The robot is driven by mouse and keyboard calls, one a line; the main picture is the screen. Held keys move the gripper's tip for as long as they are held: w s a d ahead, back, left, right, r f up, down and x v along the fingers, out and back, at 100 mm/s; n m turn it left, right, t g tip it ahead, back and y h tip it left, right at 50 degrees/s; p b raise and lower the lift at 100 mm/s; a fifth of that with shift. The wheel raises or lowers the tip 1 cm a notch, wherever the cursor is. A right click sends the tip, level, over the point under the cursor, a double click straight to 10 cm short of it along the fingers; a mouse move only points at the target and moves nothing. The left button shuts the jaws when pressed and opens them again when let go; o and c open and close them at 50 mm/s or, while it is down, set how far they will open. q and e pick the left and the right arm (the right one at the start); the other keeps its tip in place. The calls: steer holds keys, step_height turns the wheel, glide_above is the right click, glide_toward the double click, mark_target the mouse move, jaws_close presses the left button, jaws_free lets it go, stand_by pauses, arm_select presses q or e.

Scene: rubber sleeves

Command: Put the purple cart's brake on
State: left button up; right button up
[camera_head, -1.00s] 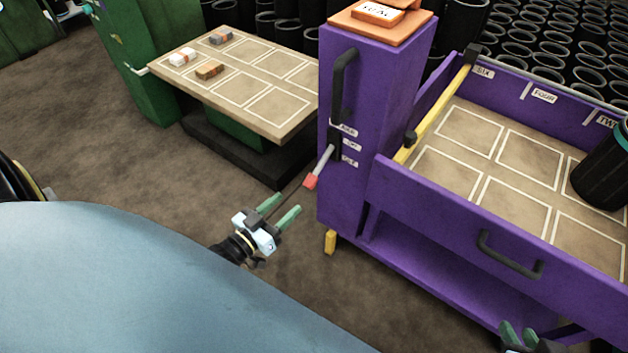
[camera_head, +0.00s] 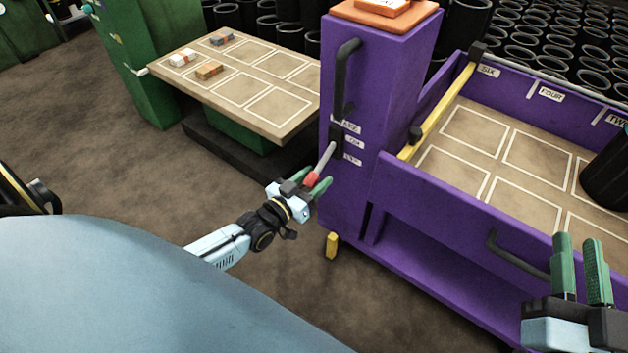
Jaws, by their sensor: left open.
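The purple cart (camera_head: 357,205) stands at the right. Its brake lever (camera_head: 325,161) is a grey rod with a red tip (camera_head: 313,179), sticking out of a dark slot in the cart's post beside small labels. The rod slants down and left. My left gripper (camera_head: 311,184) is open, with its green fingers on either side of the red tip; I cannot tell whether they touch it. My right gripper (camera_head: 580,262) is at the lower right, in front of the cart's side by the dark side handle (camera_head: 512,257). Its two green fingers stand upright with a narrow gap and nothing visible between them.
A yellow bar (camera_head: 440,108) runs along the cart tray's left edge. A black sleeve (camera_head: 606,178) stands in the tray. A green stand with a marked tabletop (camera_head: 252,84) holds small blocks behind the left gripper. Many black sleeves fill the back.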

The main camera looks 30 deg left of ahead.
arm_select(q)
steer(key=shift+w, duration=0.15)
jaws_close()
stand_by(0.4)
